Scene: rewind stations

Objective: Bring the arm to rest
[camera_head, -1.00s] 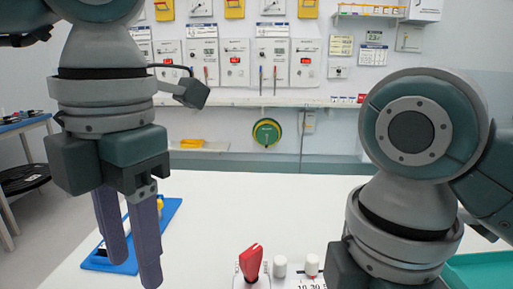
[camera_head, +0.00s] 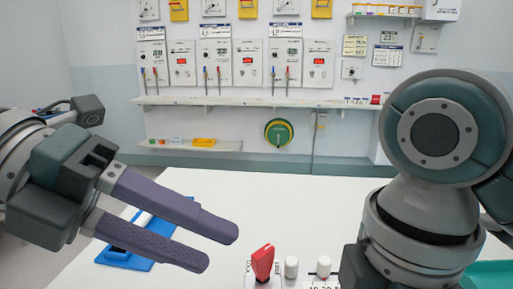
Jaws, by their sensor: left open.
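My left gripper (camera_head: 222,245) comes in from the left and lies nearly level over the left part of the white table. Its two purple fingers point right and slightly down, spread apart with nothing between them, so it is open. It is above and in front of a blue tray (camera_head: 143,264), which it partly hides. My right arm (camera_head: 425,215) hangs at the right of the view. Its gripper is below the frame edge and cannot be seen.
A green tray (camera_head: 490,276) is at the lower right. A wall shelf (camera_head: 240,101) and panels run behind. The table's middle is clear.

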